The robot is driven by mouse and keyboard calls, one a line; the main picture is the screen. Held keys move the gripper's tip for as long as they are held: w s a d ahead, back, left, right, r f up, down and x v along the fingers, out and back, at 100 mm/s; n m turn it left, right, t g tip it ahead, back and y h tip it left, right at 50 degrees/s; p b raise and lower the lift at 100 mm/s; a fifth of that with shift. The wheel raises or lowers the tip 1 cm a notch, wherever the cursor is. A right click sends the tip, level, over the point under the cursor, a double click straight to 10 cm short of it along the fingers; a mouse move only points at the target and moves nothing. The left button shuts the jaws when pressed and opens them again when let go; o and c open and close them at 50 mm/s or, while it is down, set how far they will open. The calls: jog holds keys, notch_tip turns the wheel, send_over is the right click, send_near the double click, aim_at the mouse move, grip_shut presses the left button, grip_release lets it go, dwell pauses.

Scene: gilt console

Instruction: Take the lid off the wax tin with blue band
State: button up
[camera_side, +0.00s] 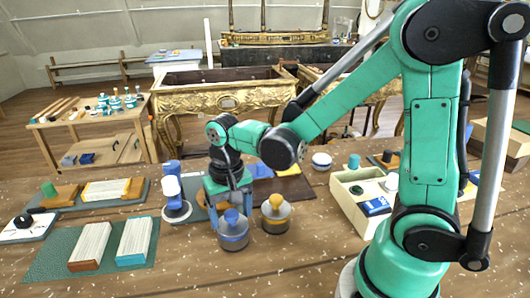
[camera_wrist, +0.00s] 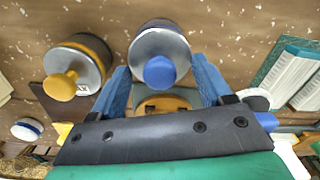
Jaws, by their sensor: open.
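The wax tin with the blue band (camera_side: 233,240) stands upright on the wooden bench, its grey lid topped by a blue knob (camera_side: 232,218). In the wrist view the tin (camera_wrist: 160,38) is at the top centre, with its blue knob (camera_wrist: 160,72) facing the camera. My gripper (camera_side: 231,208) is open over this tin, pointing down. In the wrist view my gripper (camera_wrist: 161,66) has one blue finger on each side of the knob; I cannot tell whether either touches the lid. The lid appears seated on the tin.
A similar tin with a yellow band and knob (camera_side: 276,216) stands close by on the right. A white-and-blue stamp-like object (camera_side: 173,196) stands to the left. A cream divided box (camera_side: 345,205) is to the right. Books on a green mat (camera_side: 50,265) lie front left.

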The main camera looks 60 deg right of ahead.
jog(key=shift+c, duration=0.3)
grip_shut()
jog(key=shift+r, duration=0.1)
